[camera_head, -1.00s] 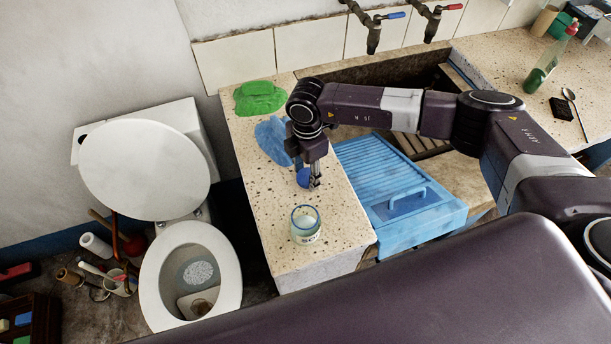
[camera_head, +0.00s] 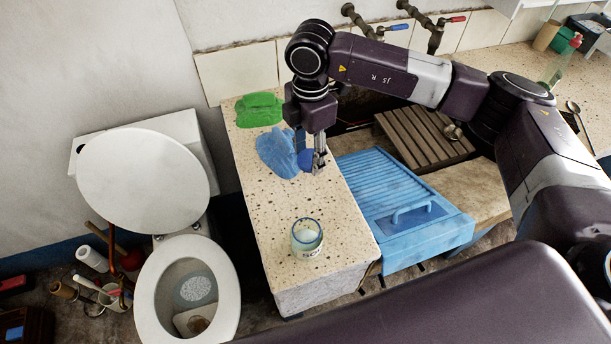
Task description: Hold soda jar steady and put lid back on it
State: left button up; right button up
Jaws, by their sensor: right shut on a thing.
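The soda jar (camera_head: 307,237) is a small open glass jar with a blue rim, pale contents and a label. It stands upright near the front end of the speckled stone counter (camera_head: 325,215). My right gripper (camera_head: 316,163) is beyond the jar, over the counter, pointing down. It is shut on the round blue lid (camera_head: 306,160), which is partly hidden by the fingers. The lid is apart from the jar. My left gripper is not in view.
A blue cloth (camera_head: 277,153) and a green cloth (camera_head: 259,109) lie behind the gripper. A blue ribbed washboard (camera_head: 385,185) is right of the counter strip. Two taps (camera_head: 434,40) are on the wall. A toilet (camera_head: 188,290) stands left. The counter around the jar is clear.

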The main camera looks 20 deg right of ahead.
aim_at(309, 159)
notch_tip(309, 159, up, 7)
jog(key=shift+r+b, duration=0.15)
jog(key=shift+b, duration=0.4)
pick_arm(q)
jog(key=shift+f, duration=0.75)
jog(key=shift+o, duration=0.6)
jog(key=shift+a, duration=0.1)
